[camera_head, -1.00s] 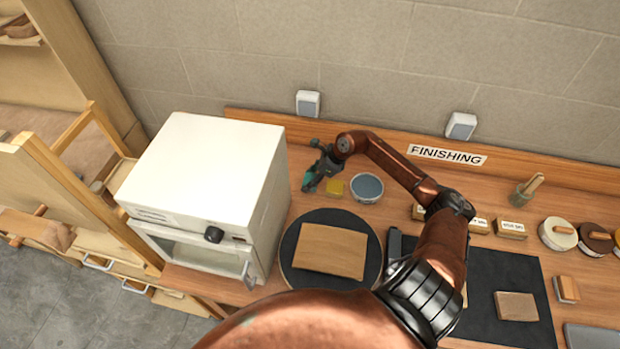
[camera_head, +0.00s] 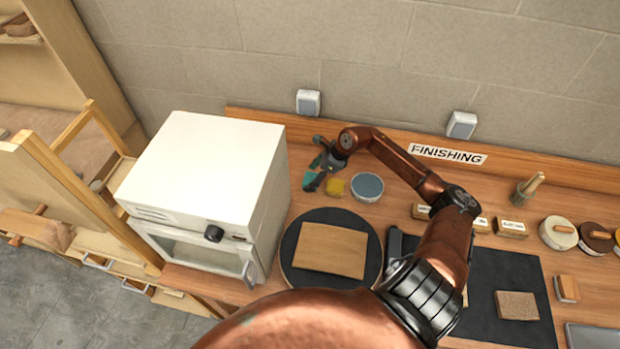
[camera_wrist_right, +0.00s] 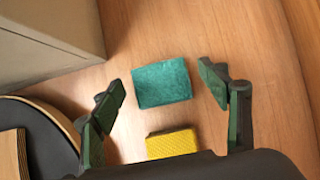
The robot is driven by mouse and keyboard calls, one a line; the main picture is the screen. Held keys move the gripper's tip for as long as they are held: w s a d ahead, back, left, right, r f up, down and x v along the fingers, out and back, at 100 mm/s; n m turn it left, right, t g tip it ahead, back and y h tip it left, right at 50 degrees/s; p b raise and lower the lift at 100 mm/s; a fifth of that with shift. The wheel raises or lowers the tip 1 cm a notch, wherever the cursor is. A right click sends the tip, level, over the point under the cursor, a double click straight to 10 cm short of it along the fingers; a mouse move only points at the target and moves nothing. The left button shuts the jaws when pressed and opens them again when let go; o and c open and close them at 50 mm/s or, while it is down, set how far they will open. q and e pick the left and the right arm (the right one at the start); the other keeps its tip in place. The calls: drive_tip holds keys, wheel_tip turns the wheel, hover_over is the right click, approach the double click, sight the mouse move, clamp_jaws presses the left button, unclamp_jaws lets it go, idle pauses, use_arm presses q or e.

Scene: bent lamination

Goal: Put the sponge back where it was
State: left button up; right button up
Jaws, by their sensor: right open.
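A teal sponge (camera_wrist_right: 162,83) lies flat on the wooden bench in the right wrist view. It also shows in the head view (camera_head: 312,182), just left of a yellow sponge or block (camera_head: 334,187). The yellow piece (camera_wrist_right: 172,143) is nearer the palm in the wrist view, apart from the teal one. My right gripper (camera_wrist_right: 160,82) is open, with one finger to either side of the teal sponge and a gap on both sides. In the head view my right gripper (camera_head: 322,166) is just behind the teal sponge. My left gripper is not in view.
A round bowl (camera_head: 367,187) stands right of the yellow piece. A white oven (camera_head: 207,170) stands close on the left. A dark round turntable (camera_head: 297,273) carrying a wooden board (camera_head: 331,250) lies in front. Bare bench surrounds the sponges; the wall is behind.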

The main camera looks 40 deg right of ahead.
drive_tip(key=b+v, duration=0.1)
drive_tip(key=v, duration=0.9)
drive_tip(key=shift+r, duration=0.2)
drive_tip(key=shift+s+d, duration=0.1)
drive_tip(key=shift+d, duration=0.05)
